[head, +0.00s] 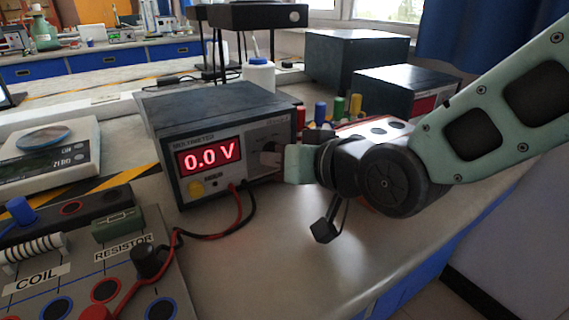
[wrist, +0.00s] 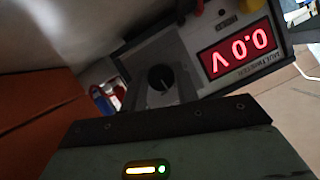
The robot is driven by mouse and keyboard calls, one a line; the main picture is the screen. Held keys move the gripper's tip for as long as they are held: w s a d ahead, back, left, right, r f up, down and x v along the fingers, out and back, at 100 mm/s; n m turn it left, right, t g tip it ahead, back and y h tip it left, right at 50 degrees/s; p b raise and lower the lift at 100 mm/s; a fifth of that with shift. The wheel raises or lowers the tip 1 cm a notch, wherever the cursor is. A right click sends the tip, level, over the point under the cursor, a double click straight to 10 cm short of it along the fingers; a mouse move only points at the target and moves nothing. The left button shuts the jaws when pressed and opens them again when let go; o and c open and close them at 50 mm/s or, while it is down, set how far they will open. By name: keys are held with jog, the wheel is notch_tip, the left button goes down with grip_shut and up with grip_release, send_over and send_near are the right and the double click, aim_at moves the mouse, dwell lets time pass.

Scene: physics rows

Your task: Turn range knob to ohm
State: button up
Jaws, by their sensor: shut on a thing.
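The multimeter (head: 222,108) is a dark box with a grey front, and its red display (head: 210,157) reads 0.0 V. The display also shows upside down in the wrist view (wrist: 234,50). The range knob (wrist: 161,77) is round and black with a light pointer mark, set in the grey front panel. My gripper (head: 271,160) reaches the right part of the multimeter's front and is shut on the range knob. The knob's range labels are too small or covered to read.
A yellow button (head: 196,188) and red and black leads (head: 238,208) are on the meter's lower front. The circuit board with coil and resistor (head: 122,240) lies front left. A scale (head: 45,150) stands left. Several coloured plugs (head: 338,108) stand behind my gripper. The front right table is clear.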

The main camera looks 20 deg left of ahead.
jog(key=shift+w+d+m+g+y+p, duration=0.1)
jog(key=shift+m+g+y+p, duration=0.4)
jog(key=shift+m, duration=0.4)
jog(key=shift+m+y+p, duration=0.4)
jog(key=shift+m+p, duration=0.45)
jog(key=shift+m, duration=0.05)
jog(key=shift+g, duration=0.3)
jog(key=o, duration=1)
jog(key=shift+c, duration=0.2)
